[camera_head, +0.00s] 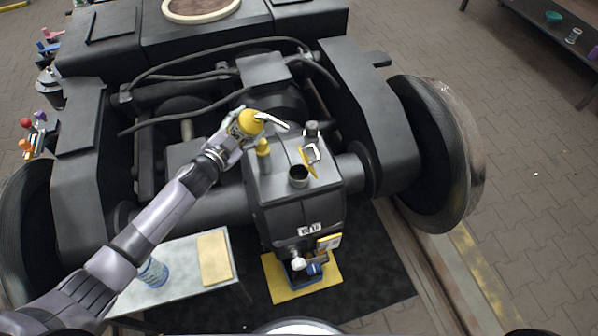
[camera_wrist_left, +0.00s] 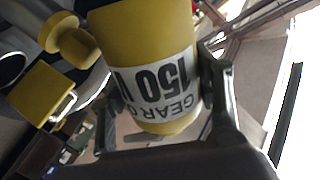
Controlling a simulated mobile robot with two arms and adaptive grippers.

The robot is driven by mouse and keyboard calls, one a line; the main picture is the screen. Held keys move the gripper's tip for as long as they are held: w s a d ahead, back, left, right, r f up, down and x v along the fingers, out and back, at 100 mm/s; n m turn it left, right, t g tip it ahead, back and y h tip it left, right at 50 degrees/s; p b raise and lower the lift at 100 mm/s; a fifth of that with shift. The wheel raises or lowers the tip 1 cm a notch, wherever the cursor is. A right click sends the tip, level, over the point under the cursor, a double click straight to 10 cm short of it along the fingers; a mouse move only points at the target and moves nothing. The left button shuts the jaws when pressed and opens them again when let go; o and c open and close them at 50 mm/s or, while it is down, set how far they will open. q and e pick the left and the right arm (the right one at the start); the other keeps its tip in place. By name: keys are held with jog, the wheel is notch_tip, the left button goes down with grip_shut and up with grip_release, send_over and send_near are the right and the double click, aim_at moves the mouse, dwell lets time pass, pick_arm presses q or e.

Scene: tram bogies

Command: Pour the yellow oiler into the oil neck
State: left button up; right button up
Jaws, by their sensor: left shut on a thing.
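My left gripper (camera_head: 236,130) is shut on the yellow oiler (camera_head: 250,121), whose pale spout points right. In the left wrist view the oiler (camera_wrist_left: 145,60) sits between the fingers (camera_wrist_left: 160,125), its white label reading GEAR O and 150. The gripper holds it above the dark gearbox (camera_head: 290,205), up and left of the oil neck (camera_head: 298,177), a short round collar with a dark open mouth. The spout tip is apart from the neck. No oil stream shows. My right gripper is not in view.
A yellow knob (camera_head: 263,148) stands on the gearbox just below the oiler; a yellow tag (camera_head: 308,161) and a grey cap (camera_head: 312,129) are beside the neck. Hoses (camera_head: 215,74) run behind. A side table (camera_head: 190,270) holds a blue can (camera_head: 153,272). A wheel (camera_head: 430,150) stands right.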

pick_arm(q)
jog(key=shift+d+m, duration=0.1)
jog(key=shift+m, duration=0.5)
dwell(0.5)
jog(key=shift+r+m+y+p, duration=0.3)
jog(key=shift+r+m, duration=0.2)
jog(key=shift+m, duration=0.3)
dwell(2.4)
jog(key=shift+f+m, duration=0.3)
jog(key=shift+m, duration=0.2)
dwell(3.2)
